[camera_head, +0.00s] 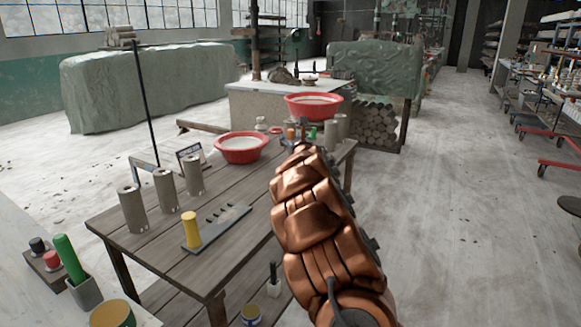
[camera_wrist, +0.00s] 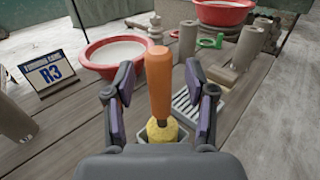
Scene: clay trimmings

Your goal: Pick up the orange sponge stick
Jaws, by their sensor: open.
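The orange sponge stick (camera_wrist: 159,85) stands upright in the wrist view, orange handle up and yellow sponge end down. Its lower end sits in a small grey holder (camera_wrist: 178,142), partly hidden by my gripper's body. My gripper (camera_wrist: 160,90) is open, with one finger on each side of the stick and visible gaps between the pads and the handle. In the head view a small orange part of the stick (camera_head: 290,134) shows just past the end of my arm, on the wooden table (camera_head: 235,185). My gripper is mostly hidden there by the arm.
Red basins (camera_head: 242,158) (camera_head: 313,113) stand nearby. Grey cylinders (camera_wrist: 187,40) and a green item (camera_wrist: 210,42) are behind the stick, with a slotted tray (camera_wrist: 190,105) to its right. Open floor lies right of the table.

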